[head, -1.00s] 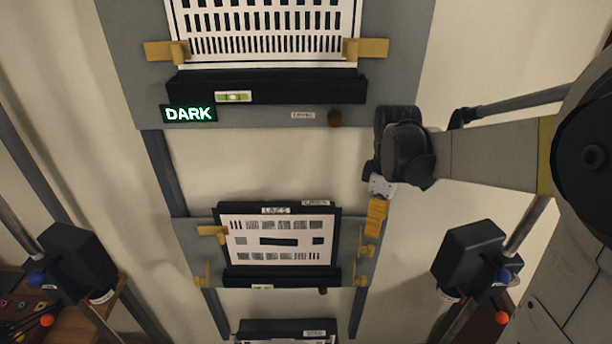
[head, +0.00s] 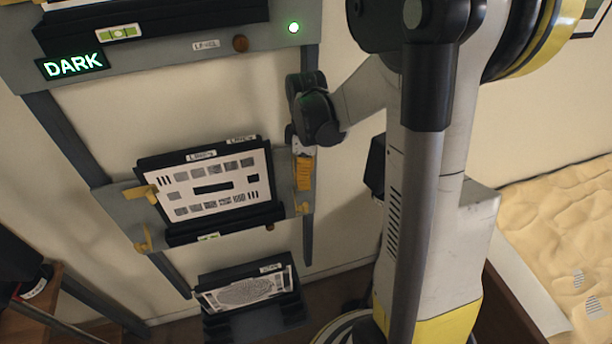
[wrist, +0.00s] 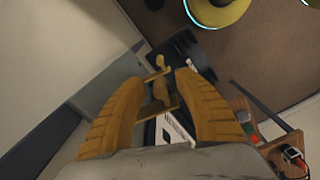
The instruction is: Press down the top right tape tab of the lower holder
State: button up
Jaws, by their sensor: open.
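The lower holder (head: 125,205) is a grey plate carrying a white test chart (head: 215,186) in a black frame. Yellow tape tabs show at its top left (head: 140,191), bottom left (head: 142,238) and bottom right (head: 302,208). In the head view, my gripper (head: 303,180) is at the holder's upper right edge, its yellow fingers pointing down and hiding the top right tab. In the wrist view my gripper (wrist: 161,84) is open, with yellow tab pieces (wrist: 160,92) showing between and beyond the fingertips. I cannot tell whether it touches a tab.
Above is a larger holder with a lit DARK sign (head: 73,64), a level (head: 118,33) and a green light (head: 294,28). A third chart stand (head: 250,295) is below. Dark rails (head: 65,140) run down the wall. A wooden table (head: 30,315) is at lower left.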

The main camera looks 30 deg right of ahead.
grip_shut()
jog(key=shift+a+m, duration=0.2)
jog(key=shift+m, duration=0.1)
jog(key=shift+w+a+m+b, duration=0.35)
jog(key=shift+w+a+m, duration=0.6)
jog(key=shift+m, duration=1.1)
jog(key=shift+w+a+m+b, duration=0.35)
jog(key=shift+w+a+m, duration=0.55)
jog(key=shift+m, duration=1.2)
jog(key=shift+w+a+m+b, duration=0.45)
jog(key=shift+a+m, duration=0.85)
jog(key=shift+m, duration=0.75)
jog(key=shift+w, duration=0.15)
